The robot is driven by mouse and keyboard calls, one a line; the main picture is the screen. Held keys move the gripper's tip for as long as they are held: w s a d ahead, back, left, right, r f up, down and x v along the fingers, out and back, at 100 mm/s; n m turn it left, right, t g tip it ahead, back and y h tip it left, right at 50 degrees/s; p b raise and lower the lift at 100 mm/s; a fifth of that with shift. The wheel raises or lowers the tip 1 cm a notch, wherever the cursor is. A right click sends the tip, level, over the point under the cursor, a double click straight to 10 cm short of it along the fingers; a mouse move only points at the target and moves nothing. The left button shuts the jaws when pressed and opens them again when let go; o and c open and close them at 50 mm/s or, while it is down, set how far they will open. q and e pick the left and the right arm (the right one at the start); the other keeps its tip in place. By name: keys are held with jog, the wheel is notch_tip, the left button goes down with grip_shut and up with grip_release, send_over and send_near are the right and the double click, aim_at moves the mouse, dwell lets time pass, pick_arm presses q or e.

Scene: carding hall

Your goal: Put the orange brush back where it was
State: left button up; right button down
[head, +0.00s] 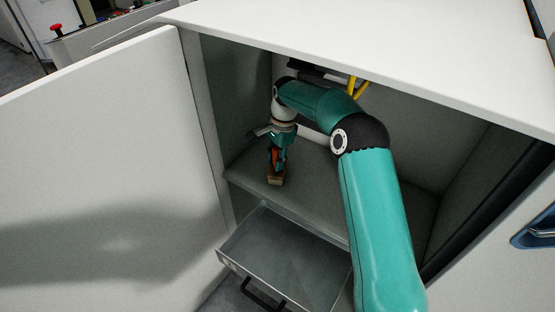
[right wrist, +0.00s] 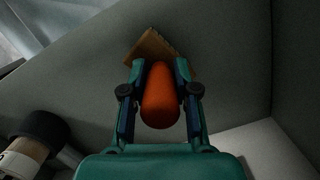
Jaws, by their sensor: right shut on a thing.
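The orange brush has an orange handle (right wrist: 161,97) and a tan, wood-coloured head, which shows past the fingertips in the right wrist view (right wrist: 158,47). My right gripper (right wrist: 158,75) is shut on the orange handle. In the head view my right gripper (head: 277,147) reaches into the open cabinet and points down, with the brush head (head: 276,179) below it, at the shelf (head: 314,196) near its front left. I cannot tell whether the brush head touches the shelf. My left gripper is not in view.
The cabinet door (head: 110,170) stands open at left. An empty-looking metal drawer (head: 290,255) with a black handle is pulled out below the shelf. The white cabinet top (head: 380,50) hangs over my arm. The shelf's right part looks clear, though my arm hides some of it.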

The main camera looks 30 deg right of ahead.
jog(key=c, duration=0.9)
grip_release()
jog(key=shift+d+r+p, duration=0.2)
jog(key=shift+r+p, duration=0.1)
jog(key=shift+r, duration=0.95)
jog(key=shift+d+r+p, duration=0.15)
jog(key=shift+r+p, duration=0.15)
jog(key=shift+r, duration=1)
jog(key=shift+d+r+p, duration=0.2)
jog(key=shift+r+p, duration=0.1)
jog(key=shift+r, duration=0.95)
